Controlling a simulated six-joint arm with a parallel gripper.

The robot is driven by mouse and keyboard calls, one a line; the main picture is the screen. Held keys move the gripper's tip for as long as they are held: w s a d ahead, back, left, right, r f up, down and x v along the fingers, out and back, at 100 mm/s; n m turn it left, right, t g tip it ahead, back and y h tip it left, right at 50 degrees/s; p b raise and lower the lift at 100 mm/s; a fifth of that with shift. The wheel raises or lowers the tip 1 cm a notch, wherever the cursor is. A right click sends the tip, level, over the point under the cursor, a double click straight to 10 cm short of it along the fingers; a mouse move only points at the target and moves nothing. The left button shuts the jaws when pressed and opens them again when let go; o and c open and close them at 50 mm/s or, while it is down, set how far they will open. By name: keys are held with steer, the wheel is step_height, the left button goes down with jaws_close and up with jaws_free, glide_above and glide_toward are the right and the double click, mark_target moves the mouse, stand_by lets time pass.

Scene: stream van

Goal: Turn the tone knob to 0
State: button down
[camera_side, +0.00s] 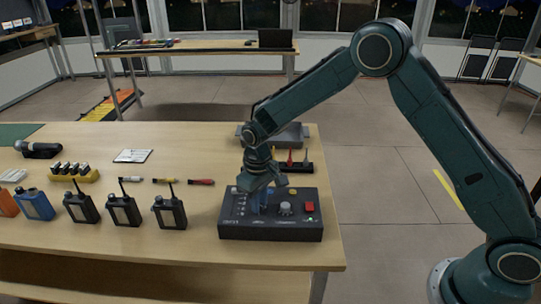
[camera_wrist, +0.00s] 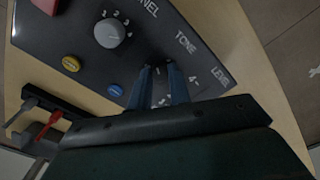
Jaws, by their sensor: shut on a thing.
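The dark control box (camera_side: 270,230) sits near the right end of the wooden table, and its panel (camera_wrist: 210,62) fills much of the wrist view. My gripper (camera_side: 261,208) points down onto the panel, left of a grey knob. In the wrist view, my gripper's blue fingers (camera_wrist: 160,72) are close together beside the TONE label (camera_wrist: 186,42). They are shut on the tone knob, which the fingers mostly hide, so its pointer cannot be read. Small scale marks show by the fingers. The grey channel knob (camera_wrist: 110,32), with numbers around it, stands clear of the fingers.
On the panel are a blue button (camera_wrist: 115,91), a yellow button (camera_wrist: 71,63) and a red button (camera_side: 309,207). A dark rack with red items (camera_side: 294,164) stands behind the box. Several black radios (camera_side: 170,213) stand to its left, with markers (camera_side: 200,182) behind them.

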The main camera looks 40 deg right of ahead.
steer(key=shift+m, duration=0.5)
steer(key=m, duration=1.1)
stand_by(0.3)
steer(key=c, duration=1.3)
jaws_free()
steer(key=shift+r, duration=0.15)
